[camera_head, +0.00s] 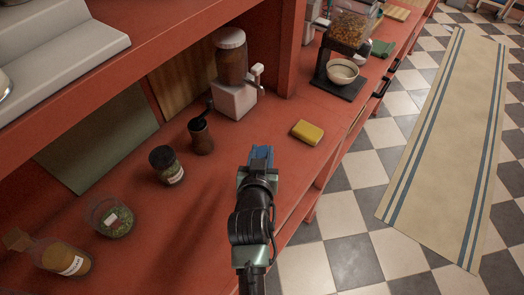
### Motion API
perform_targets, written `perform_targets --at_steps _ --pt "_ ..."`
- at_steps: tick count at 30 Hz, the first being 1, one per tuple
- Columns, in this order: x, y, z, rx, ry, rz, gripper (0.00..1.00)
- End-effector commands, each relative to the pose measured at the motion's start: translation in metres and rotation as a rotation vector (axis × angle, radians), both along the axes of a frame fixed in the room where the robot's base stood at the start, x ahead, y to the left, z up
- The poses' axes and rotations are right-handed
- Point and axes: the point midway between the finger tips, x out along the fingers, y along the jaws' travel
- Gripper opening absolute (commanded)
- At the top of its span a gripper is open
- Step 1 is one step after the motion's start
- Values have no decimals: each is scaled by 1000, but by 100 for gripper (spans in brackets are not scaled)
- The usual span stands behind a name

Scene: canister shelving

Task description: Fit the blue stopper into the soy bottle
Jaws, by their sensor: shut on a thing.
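My gripper (261,163) is over the red counter near its front edge, seen from behind. A blue piece (262,152) shows at its tip, and the jaws are shut on it. It appears to be the blue stopper, but the gripper hides most of it and its shape is not clear. A dark brown container (202,138) with a black piece sticking up from its top stands to the left of the gripper, apart from it. It may be the soy bottle; I see no readable label on it.
A yellow sponge (307,132) lies right of my gripper. A white-based dispenser (233,85) stands behind. An upper shelf (150,50) overhangs the back.

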Motion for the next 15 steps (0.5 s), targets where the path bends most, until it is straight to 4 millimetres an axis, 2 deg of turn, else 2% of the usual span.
perform_targets --at_steps 2,3,8,9,15 --pt "0 0 -3 0 0 0 0" --pt "0 0 -3 0 0 0 37" --pt "0 0 -2 0 0 0 66" --pt "0 0 -2 0 0 0 68" --pt "0 0 -2 0 0 0 68"
